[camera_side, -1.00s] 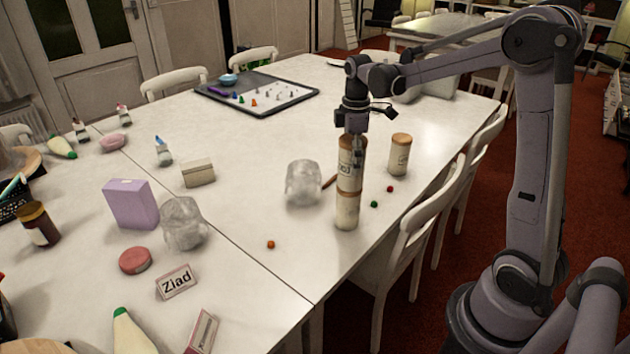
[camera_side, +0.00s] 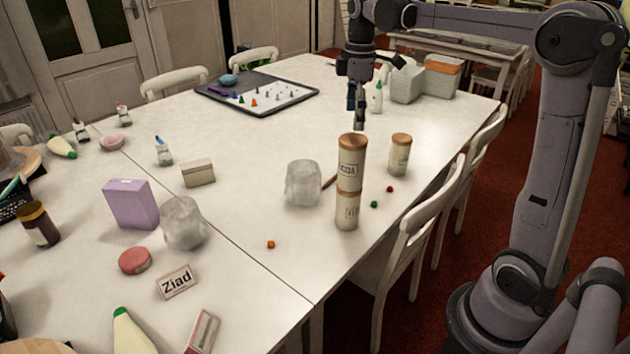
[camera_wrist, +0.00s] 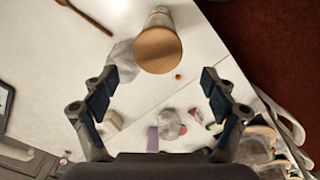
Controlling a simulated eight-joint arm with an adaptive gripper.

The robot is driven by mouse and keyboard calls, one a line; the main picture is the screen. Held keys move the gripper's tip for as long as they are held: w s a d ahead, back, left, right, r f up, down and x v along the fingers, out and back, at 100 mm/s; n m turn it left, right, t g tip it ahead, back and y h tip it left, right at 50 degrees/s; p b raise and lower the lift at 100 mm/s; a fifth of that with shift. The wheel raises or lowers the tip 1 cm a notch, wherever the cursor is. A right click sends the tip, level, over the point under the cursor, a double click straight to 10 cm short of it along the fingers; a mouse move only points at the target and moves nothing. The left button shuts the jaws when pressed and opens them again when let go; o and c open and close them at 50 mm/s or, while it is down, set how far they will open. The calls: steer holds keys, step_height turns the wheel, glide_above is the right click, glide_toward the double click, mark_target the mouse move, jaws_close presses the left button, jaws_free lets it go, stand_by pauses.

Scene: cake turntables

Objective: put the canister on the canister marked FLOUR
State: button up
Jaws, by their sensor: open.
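Two tan canisters with brown wooden lids stand stacked near the table's right edge in the side view. The upper canister (camera_side: 350,163) carries dark lettering that I cannot fully read. It rests upright on the lower canister (camera_side: 347,210), whose label I cannot make out. In the wrist view, the upper canister's round lid (camera_wrist: 158,50) shows between and beyond my fingers, with a pale canister side behind it. My gripper (camera_side: 357,115) is open and empty, above and behind the stack, apart from it. Its two fingers (camera_wrist: 160,95) are spread wide in the wrist view.
A third lidded canister (camera_side: 399,155) stands to the right of the stack. Small green (camera_side: 374,204) and red (camera_side: 390,189) balls lie nearby. The table's middle (camera_side: 250,150) has free room.

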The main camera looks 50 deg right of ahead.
steer(key=s+a+f+m+t, duration=0.3)
steer(key=s+a, duration=0.3)
steer(key=a, duration=0.2)
steer(key=s+a+f+m+t, duration=0.4)
steer(key=s+a+f+m, duration=0.1)
steer(key=a, duration=0.3)
steer(key=shift+s+f+m, duration=0.3)
steer(key=shift+s+m, duration=0.1)
steer(key=shift+s, duration=0.35)
